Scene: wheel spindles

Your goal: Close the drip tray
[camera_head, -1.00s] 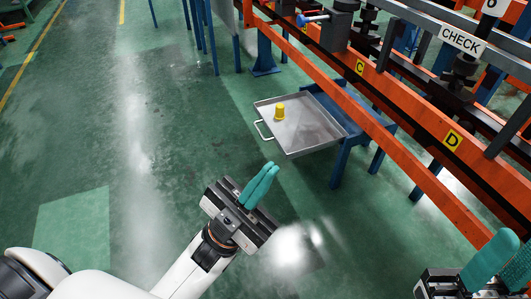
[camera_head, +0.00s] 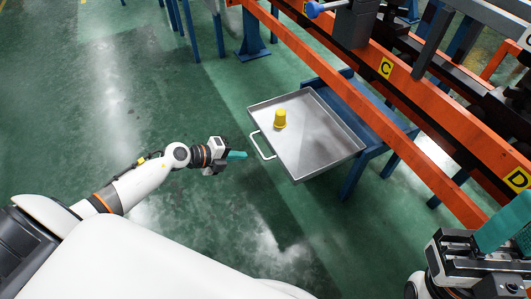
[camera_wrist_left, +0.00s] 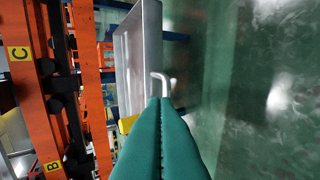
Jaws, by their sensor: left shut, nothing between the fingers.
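The drip tray (camera_head: 318,150) is a shallow grey metal tray that sticks out from the blue frame under the orange rails. Its white handle (camera_head: 261,146) is on the left side, and a yellow cup-like object (camera_head: 280,119) stands inside. My left gripper (camera_head: 238,155), with teal fingers, is shut and empty, a little left of the handle and apart from it. In the left wrist view the shut fingers (camera_wrist_left: 160,120) point toward the handle (camera_wrist_left: 160,80) and the tray's wall (camera_wrist_left: 152,45). My right gripper (camera_head: 490,240) is at the lower right, partly cut off by the frame.
Orange rails (camera_head: 350,95) with letter labels run diagonally above the tray. Blue legs (camera_head: 352,180) stand beneath it. The green floor (camera_head: 130,100) to the left of the tray is clear.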

